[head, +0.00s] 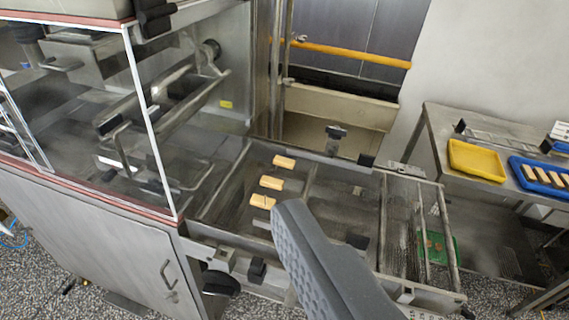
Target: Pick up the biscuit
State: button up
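Three pale yellow biscuits lie in a slanted row on the mesh belt (325,200): a far one (284,162), a middle one (271,183) and a near one (262,201). Which of them is the task's biscuit cannot be told. My gripper (292,218) shows as one dark grey ribbed finger coming up from the bottom edge. Its tip appears just right of and below the near biscuit in the picture; whether they touch is unclear. A second finger cannot be made out, nor anything held.
A clear-walled machine housing (150,110) stands at the left, beside the belt. Metal rails and black knobs edge the belt. At the right, a metal table holds a yellow tray (476,146) and a blue tray (521,182) with several biscuits. A green tray (456,252) sits below the belt's right end.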

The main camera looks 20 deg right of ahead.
aim_at(257, 200)
jog(key=z, duration=1.4)
jog(key=k, duration=0.85)
jog(key=u, duration=0.9)
jog(key=i, duration=1)
jog(key=z, duration=0.1)
